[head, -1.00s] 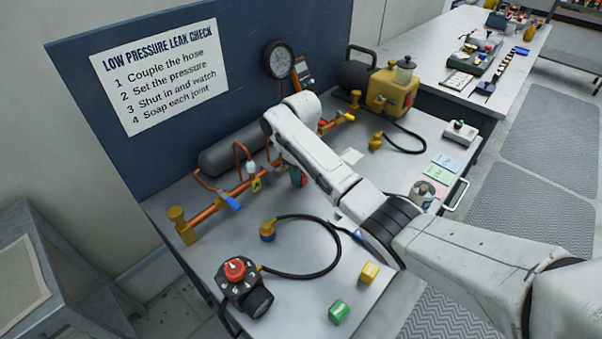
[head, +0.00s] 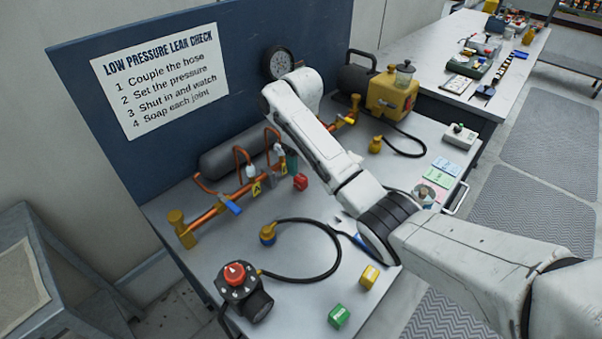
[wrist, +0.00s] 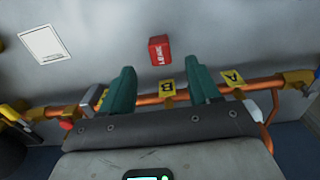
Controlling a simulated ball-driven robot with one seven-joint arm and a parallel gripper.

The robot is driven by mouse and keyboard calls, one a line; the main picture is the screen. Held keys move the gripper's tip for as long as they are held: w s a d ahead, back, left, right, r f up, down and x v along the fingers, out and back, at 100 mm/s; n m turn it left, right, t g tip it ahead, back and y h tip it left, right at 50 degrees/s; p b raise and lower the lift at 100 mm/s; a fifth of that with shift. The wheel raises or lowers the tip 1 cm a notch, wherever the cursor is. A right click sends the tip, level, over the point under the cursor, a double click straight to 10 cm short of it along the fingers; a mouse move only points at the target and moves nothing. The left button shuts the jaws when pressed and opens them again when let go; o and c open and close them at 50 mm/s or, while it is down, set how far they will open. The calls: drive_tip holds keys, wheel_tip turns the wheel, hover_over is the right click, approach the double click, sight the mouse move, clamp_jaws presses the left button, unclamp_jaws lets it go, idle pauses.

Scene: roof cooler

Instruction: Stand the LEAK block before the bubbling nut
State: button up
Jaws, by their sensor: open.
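The red LEAK block (head: 300,182) rests on the bench top in front of the copper pipe (head: 207,217). In the wrist view the LEAK block (wrist: 159,50) lies beyond my fingertips, apart from them, near yellow tag B (wrist: 167,89). Tag A (wrist: 232,78) hangs on the pipe to the right of B there. My gripper (wrist: 162,73) is open and empty, with its green fingers spread. In the head view my gripper (head: 291,160) is partly hidden by my arm, close behind the block. I cannot make out bubbles on any pipe nut.
A yellow block (head: 369,276) and a green block (head: 339,316) sit at the bench's front. A black hose (head: 337,262) curves across the bench by the red-knobbed regulator (head: 236,273). A grey cylinder (head: 222,157) lies behind the pipe. Colored cards (head: 437,175) lie at right.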

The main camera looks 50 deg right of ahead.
sight(301, 177)
drive_tip(key=shift+r+p, duration=1.7)
drive_tip(key=shift+r, duration=1.15)
